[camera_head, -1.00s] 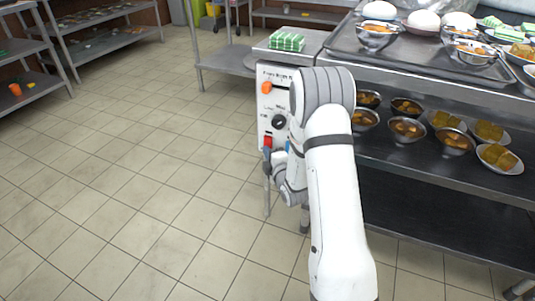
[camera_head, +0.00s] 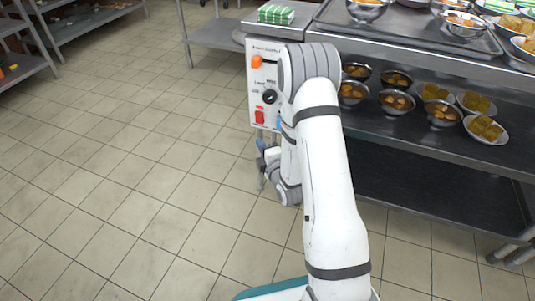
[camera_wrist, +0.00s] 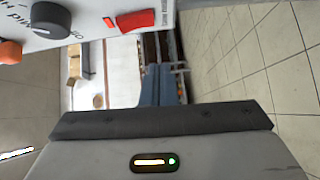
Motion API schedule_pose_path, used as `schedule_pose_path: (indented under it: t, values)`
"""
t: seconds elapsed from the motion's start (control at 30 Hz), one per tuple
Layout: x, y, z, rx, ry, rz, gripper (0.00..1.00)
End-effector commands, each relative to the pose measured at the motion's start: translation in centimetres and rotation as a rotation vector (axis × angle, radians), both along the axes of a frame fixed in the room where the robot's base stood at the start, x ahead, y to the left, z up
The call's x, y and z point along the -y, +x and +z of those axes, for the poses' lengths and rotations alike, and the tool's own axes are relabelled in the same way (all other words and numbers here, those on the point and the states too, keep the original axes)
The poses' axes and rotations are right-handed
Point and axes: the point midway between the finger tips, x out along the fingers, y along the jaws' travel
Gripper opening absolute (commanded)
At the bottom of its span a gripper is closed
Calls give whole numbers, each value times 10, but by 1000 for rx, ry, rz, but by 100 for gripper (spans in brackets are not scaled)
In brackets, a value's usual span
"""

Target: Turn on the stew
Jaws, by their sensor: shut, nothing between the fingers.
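A white control panel (camera_head: 262,85) stands at the left end of the steel counter. It carries an orange knob (camera_head: 256,62), a black dial (camera_head: 269,97) and a red switch (camera_head: 259,117), with a small red light beside the switch in the wrist view. The black dial (camera_wrist: 48,18) and red switch (camera_wrist: 135,20) show at the top of the wrist view. My gripper (camera_head: 262,150) is below the red switch and partly hidden by my arm. Its blue-grey fingers (camera_wrist: 158,85) are shut and empty, apart from the switch in the wrist view. No stew pot is clearly identifiable.
The steel counter (camera_head: 420,52) holds a tray with bowls, and several food bowls sit on its lower shelf. A green-striped packet (camera_head: 276,14) lies above the panel. A side table (camera_head: 215,33) stands behind. The tiled floor (camera_head: 130,190) at left is clear.

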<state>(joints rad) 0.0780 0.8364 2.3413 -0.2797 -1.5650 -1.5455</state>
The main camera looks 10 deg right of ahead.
Motion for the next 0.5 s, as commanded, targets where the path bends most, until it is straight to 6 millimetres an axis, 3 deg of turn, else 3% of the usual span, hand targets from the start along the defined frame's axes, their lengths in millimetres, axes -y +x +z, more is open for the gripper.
schedule_pose_path:
  t: [0.2, 0.5]
  values:
    - [7, -38, -3, -3, -1, 1, 0]
    - [10, -51, -4, 1, 0, 1, 0]
